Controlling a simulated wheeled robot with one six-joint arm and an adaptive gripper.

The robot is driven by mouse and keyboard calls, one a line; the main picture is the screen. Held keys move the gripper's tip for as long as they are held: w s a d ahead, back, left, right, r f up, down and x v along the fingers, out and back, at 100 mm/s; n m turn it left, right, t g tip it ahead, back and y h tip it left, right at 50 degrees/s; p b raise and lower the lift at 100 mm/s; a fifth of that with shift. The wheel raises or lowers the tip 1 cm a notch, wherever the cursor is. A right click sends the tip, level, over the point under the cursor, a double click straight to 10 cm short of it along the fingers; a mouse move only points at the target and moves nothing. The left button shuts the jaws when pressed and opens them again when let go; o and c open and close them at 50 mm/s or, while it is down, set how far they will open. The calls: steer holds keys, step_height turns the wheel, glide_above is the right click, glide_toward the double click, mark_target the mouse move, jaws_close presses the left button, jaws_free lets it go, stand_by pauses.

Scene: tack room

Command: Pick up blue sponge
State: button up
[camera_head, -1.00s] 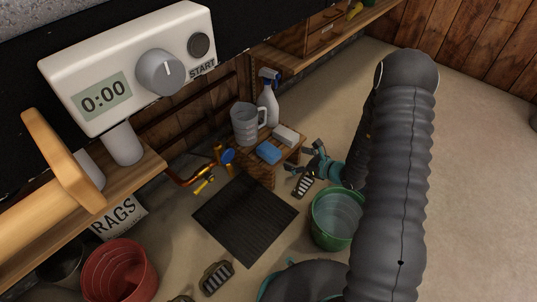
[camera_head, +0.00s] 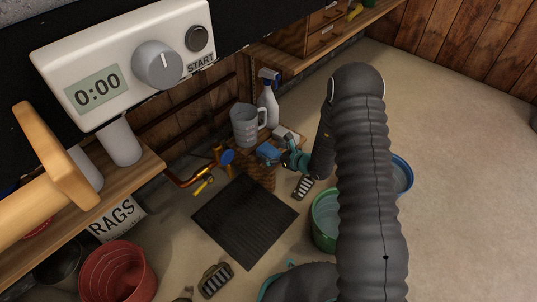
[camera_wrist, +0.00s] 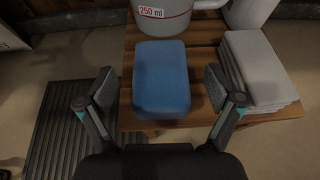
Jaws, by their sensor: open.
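The blue sponge (camera_wrist: 161,80) lies on a small slatted wooden stool (camera_wrist: 199,62), near its front edge. In the head view the sponge (camera_head: 267,152) is partly covered by my gripper. My gripper (camera_wrist: 163,90) is open in the wrist view, with one finger to the left and one to the right of the sponge. Both fingers look apart from it, and I cannot tell the exact height. In the head view my gripper (camera_head: 284,158) is over the stool's front right part.
A grey measuring jug (camera_head: 245,124) stands behind the sponge, with a spray bottle (camera_head: 268,101) beside it. Folded white cloths (camera_wrist: 258,70) lie close on the right. A black ribbed mat (camera_head: 245,218) and a green bucket (camera_head: 325,220) are on the floor in front.

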steer(key=shift+x, duration=1.1)
steer(key=c, duration=0.9)
steer(key=shift+c, duration=0.2)
steer(key=shift+r, duration=0.1)
